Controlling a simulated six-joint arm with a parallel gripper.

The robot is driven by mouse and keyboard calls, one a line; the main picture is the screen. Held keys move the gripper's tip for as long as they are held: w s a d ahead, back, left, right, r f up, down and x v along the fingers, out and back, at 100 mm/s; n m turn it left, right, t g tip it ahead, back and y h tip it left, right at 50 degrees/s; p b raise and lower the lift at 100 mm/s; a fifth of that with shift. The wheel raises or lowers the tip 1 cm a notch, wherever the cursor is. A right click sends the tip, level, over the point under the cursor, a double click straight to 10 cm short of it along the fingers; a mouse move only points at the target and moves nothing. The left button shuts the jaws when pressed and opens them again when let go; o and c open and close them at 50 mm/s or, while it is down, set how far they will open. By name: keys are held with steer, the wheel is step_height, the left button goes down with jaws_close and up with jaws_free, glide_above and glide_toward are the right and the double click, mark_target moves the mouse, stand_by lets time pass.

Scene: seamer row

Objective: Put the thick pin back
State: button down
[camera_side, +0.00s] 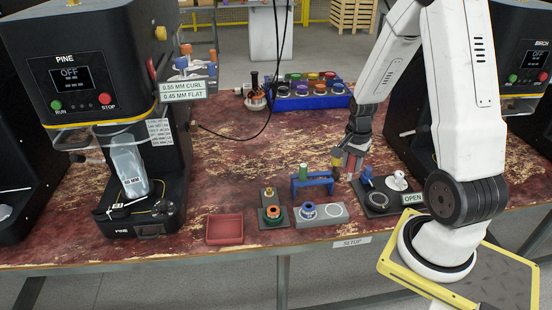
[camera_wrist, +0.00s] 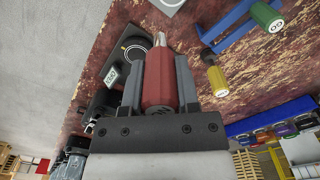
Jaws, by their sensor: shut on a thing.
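My gripper (camera_side: 352,160) is shut on a red-handled pin (camera_wrist: 158,82), with its metal tip pointing out beyond the fingers; it also shows in the wrist view (camera_wrist: 160,70). I cannot tell from the frames whether this is the thick pin. The gripper is above the table, right of a small blue rack (camera_side: 313,181). A green-handled pin (camera_side: 303,172) stands upright at the rack's left; it also shows in the wrist view (camera_wrist: 266,16). A yellow-handled pin (camera_wrist: 218,82) is by the rack's right end.
A dark plate with an OPEN label (camera_side: 411,198) lies right of the rack. Grey blocks (camera_side: 333,211) with ringed parts and a red tray (camera_side: 225,229) are at the front. The PINE machine (camera_side: 110,70) stands left, BIRCH right. A blue holder (camera_side: 318,101) is behind. The table's middle-left is clear.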

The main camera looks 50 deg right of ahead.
steer(key=w+d+f, duration=0.7)
steer(key=w+f, duration=0.2)
steer(key=w, duration=0.2)
steer(key=shift+w+f, duration=0.15)
steer(key=shift+w, duration=0.05)
steer(key=shift+w+d+f, duration=0.1)
steer(key=shift+w+f, duration=0.1)
steer(key=shift+f, duration=1.65)
steer(key=shift+f, duration=0.4)
steer(key=shift+c, duration=1.7)
jaws_free()
